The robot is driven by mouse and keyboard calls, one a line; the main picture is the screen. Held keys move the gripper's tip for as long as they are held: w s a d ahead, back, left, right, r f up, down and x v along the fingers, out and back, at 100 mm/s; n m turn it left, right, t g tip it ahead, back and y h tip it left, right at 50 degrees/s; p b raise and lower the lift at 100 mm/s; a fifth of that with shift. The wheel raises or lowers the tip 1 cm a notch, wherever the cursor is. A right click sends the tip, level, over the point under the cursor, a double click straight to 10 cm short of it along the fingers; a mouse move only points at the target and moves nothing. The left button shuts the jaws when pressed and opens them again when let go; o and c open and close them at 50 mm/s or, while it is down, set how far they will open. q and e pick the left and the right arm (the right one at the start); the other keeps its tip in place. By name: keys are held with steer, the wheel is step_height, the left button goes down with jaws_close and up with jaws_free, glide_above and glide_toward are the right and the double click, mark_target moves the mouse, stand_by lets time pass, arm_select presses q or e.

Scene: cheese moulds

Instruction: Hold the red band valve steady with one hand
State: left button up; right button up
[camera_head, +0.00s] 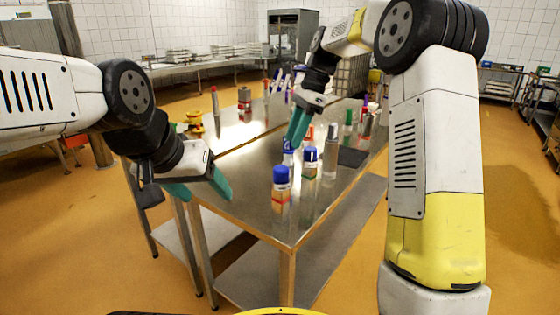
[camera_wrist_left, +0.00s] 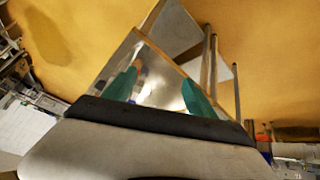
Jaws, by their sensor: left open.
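I cannot tell for sure which thing is the red band valve. A yellow and red fitting (camera_head: 194,119) stands at the table's left edge, and a red-banded container (camera_head: 244,97) stands further back. My left gripper (camera_head: 201,187) is open and empty at the table's near left edge, apart from both. My right gripper (camera_head: 296,128) points down among the bottles above the table's middle. Its fingers overlap in the view, so its opening and any hold are hidden.
The steel table (camera_head: 248,190) has bare room at its near left. A blue-capped bottle (camera_head: 281,187) stands near the front, with another blue-capped bottle (camera_head: 309,161) behind it. A clear bottle (camera_head: 331,150) and a dark flat pad (camera_head: 352,157) are to the right.

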arm_select(q)
steer(key=w+f+m+y, duration=0.1)
steer(key=w+f, duration=0.4)
steer(key=w, duration=0.5)
steer(key=m+t+h, duration=0.2)
steer(key=m, duration=0.2)
glide_toward(276, 211)
steer(key=w+a, duration=0.2)
steer(key=a, duration=0.4)
steer(key=d+f+h, duration=0.1)
steer(key=d+f, duration=0.1)
steer(key=w+d+f+h, duration=0.1)
steer(key=d+f, duration=0.1)
steer(key=d+f+h, duration=0.1)
steer(key=d+f, duration=0.1)
steer(key=f, duration=0.1)
steer(key=shift+w+d+m+t, duration=0.1)
steer(key=shift+w+m+t, duration=0.1)
steer(key=shift+m+t, duration=0.2)
steer(key=shift+w+d+t+h, duration=0.3)
steer(key=shift+t+h, duration=0.1)
steer(key=shift+h, duration=0.2)
steer(key=shift+w+d+r+m+t+h, duration=0.2)
steer(key=shift+w+r+m+t+h, duration=0.1)
steer(key=shift+r+m+h, duration=0.1)
steer(key=shift+w+d, duration=0.1)
steer(key=shift+w, duration=0.05)
steer(key=x, duration=0.7)
steer(key=shift+w+d, duration=0.15)
steer(key=shift+w, duration=0.05)
